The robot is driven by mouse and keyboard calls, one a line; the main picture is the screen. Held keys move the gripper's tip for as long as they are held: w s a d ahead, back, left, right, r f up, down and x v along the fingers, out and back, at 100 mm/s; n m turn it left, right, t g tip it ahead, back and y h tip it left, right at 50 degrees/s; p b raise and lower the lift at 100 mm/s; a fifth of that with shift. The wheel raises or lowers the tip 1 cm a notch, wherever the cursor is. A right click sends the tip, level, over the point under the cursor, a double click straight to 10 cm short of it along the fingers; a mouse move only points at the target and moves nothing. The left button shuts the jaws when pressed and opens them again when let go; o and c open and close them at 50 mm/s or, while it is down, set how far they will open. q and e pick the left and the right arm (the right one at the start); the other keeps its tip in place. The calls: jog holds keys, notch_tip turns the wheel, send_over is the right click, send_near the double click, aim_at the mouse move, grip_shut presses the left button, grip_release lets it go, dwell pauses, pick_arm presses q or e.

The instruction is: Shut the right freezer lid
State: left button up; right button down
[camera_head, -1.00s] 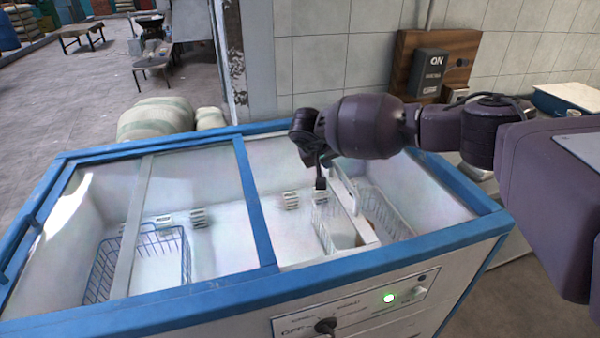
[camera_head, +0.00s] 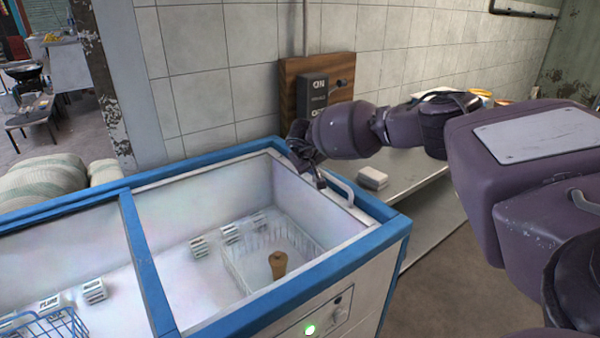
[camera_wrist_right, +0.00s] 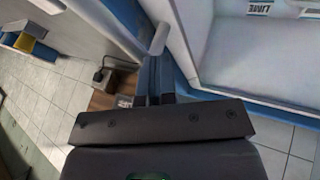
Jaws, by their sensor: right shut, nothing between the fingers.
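The chest freezer (camera_head: 262,322) has a blue frame and fills the lower left of the head view. The right lid is clear glass, and its white handle (camera_head: 343,182) is at the freezer's right end, close to the blue right rim (camera_head: 394,222). I cannot tell whether the lid's edge touches the rim. My right gripper (camera_head: 319,182) is shut and empty, beside the handle on its left. In the right wrist view the shut fingers (camera_wrist_right: 154,75) point at the white handle (camera_wrist_right: 160,40). My left gripper is out of view.
A white wire basket (camera_head: 240,272) and a brown item (camera_head: 278,264) lie inside the freezer. A blue crossbar (camera_head: 145,260) divides the top. A tiled wall with a switch box (camera_head: 313,95) stands behind. A shelf (camera_head: 415,180) is to the right.

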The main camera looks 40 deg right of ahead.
jog(key=shift+d, duration=0.45)
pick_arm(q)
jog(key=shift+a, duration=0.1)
pick_arm(e)
jog(key=shift+d+r, duration=0.1)
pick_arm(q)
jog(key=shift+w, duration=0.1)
pick_arm(e)
jog(key=shift+r, duration=0.1)
jog(key=shift+a+r, duration=0.1)
jog(key=shift+a, duration=0.3)
jog(key=a, duration=0.1)
jog(key=a+r+p, duration=0.1)
jog(key=a+p, duration=0.1)
jog(key=a, duration=0.1)
jog(key=shift+r, duration=0.3)
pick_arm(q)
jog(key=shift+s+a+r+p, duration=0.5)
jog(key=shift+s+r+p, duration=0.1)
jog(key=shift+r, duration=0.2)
pick_arm(e)
jog(key=v, duration=0.8)
jog(key=shift+s+a, duration=0.25)
jog(key=shift+a, duration=0.05)
jog(key=shift+r, duration=0.2)
